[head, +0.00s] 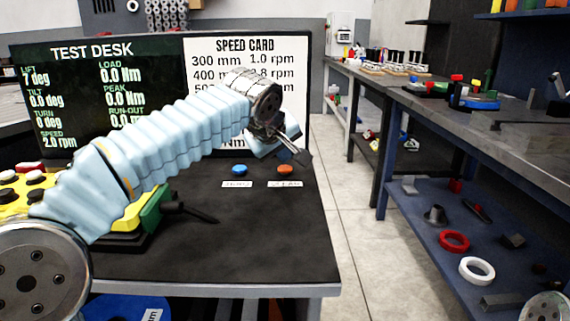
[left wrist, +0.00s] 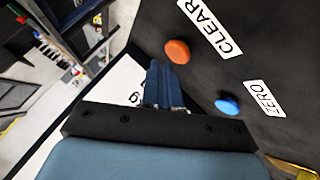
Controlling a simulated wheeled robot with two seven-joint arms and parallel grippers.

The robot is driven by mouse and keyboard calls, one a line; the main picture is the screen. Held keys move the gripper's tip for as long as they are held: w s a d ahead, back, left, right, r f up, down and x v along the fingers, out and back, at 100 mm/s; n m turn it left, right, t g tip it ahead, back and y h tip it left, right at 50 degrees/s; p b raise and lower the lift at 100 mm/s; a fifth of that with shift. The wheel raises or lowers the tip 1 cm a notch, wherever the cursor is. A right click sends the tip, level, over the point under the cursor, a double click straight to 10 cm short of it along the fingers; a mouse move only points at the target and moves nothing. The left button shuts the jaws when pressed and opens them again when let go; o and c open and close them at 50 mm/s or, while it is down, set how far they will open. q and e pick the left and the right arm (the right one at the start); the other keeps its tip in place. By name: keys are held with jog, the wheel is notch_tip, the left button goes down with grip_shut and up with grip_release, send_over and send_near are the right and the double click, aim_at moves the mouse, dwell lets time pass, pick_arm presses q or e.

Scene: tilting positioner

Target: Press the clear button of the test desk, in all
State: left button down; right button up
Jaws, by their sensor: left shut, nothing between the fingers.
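The test desk (head: 255,225) has a dark top with two round buttons on it. The orange button (head: 285,169) is the clear button; in the left wrist view it (left wrist: 177,51) sits beside a white CLEAR label (left wrist: 222,37). My left gripper (head: 303,157) is shut and empty. In the head view its tips show just above and right of the orange button, apparently apart from it. In the left wrist view the closed fingers (left wrist: 164,84) show just below the orange button. My right gripper does not show.
A blue button (head: 239,170) with a ZERO label (left wrist: 263,98) sits left of the orange one. A display board (head: 78,115) and a speed card (head: 215,58) stand behind. A black lever (head: 190,209) lies left of the buttons. The front desktop is clear.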

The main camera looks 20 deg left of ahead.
aim_at(283, 169)
pick_arm(q)
jog(key=shift+r, duration=0.3)
notch_tip(283, 169, up, 5)
jog(key=p, duration=0.4)
jog(key=shift+p, duration=0.35)
jog(key=shift+f, duration=0.1)
